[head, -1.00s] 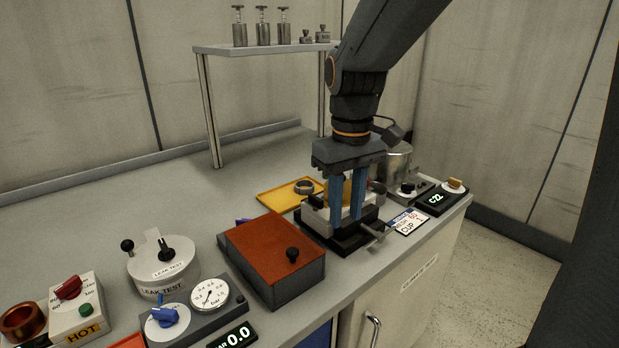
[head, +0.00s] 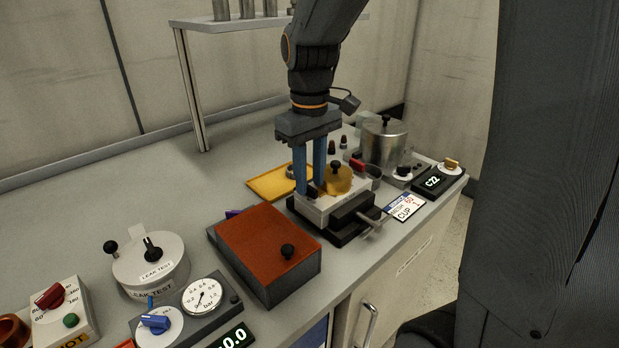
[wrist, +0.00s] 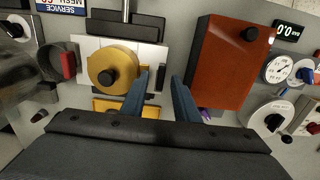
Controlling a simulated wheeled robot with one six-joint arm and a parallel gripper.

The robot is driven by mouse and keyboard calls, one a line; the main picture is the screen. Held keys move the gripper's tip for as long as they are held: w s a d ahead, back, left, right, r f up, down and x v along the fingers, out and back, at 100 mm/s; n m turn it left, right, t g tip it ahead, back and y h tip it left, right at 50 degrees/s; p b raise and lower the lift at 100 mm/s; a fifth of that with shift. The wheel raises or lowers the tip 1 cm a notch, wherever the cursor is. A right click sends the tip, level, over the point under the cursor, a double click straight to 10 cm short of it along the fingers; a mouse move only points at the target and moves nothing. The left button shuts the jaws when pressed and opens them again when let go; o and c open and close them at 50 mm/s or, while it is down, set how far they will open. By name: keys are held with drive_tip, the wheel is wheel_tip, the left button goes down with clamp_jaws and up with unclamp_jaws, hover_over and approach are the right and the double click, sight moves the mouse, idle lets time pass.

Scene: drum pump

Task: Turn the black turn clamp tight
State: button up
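A brass round cap (head: 338,180) with a black knob sits on a white block in a black vice-like base (head: 343,226). It also shows in the wrist view (wrist: 115,67). A small black piece (wrist: 160,73), which looks like the turn clamp, is at the block's end beside the cap. My gripper (head: 308,187) points down at the block's left end. Its two blue fingers are apart, one on each side of the black piece in the wrist view (wrist: 160,77). I cannot tell whether they touch it. The clamp is partly hidden by the fingers in the head view.
A red-brown lidded box (head: 265,250) stands close to the left of the block. A yellow tray (head: 268,184) lies behind. A steel pot (head: 385,146) and a C22 display (head: 436,183) stand to the right. A leak-test pot (head: 150,262) and gauge (head: 203,296) are front left.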

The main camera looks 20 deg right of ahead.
drive_tip(key=shift+f, duration=0.45)
clamp_jaws()
